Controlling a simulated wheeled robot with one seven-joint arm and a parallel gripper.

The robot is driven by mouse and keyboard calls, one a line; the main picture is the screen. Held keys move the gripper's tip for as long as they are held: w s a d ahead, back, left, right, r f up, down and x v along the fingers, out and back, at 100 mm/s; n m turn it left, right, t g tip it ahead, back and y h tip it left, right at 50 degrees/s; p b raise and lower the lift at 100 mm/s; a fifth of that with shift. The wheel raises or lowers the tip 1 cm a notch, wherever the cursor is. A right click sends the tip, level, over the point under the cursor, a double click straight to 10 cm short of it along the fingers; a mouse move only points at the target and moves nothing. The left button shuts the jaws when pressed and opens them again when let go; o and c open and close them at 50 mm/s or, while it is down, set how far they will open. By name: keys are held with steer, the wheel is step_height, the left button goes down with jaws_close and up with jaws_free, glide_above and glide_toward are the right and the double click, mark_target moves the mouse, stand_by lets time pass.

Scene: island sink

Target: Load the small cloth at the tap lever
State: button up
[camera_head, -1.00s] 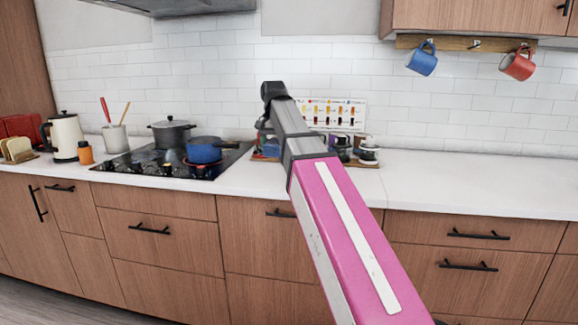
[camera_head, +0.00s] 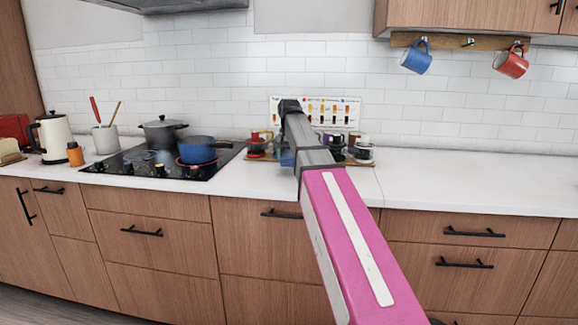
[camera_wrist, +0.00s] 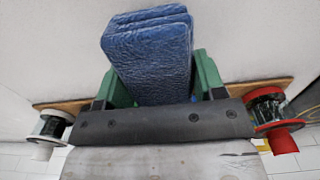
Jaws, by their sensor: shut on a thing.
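A folded dark blue cloth (camera_wrist: 150,55) fills the middle of the wrist view. It sits between the two green fingers of my gripper (camera_wrist: 152,85), which is shut on it. In the head view my arm hides most of the gripper, and only a small blue patch of the cloth (camera_head: 287,158) shows beside the arm, over the counter. No tap or tap lever shows in either view.
A wooden tray (camera_head: 258,157) with cups and jars stands behind my arm, by the wall. A blue pot (camera_head: 200,150) and a dark pot (camera_head: 162,132) stand on the hob to the left. The counter to the right (camera_head: 470,180) is clear.

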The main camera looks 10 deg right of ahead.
mark_target(289, 165)
steer(key=shift+f, duration=1.8)
steer(key=shift+f, duration=0.15)
steer(key=o, duration=1)
step_height(289, 165, up, 12)
steer(key=shift+r, duration=0.15)
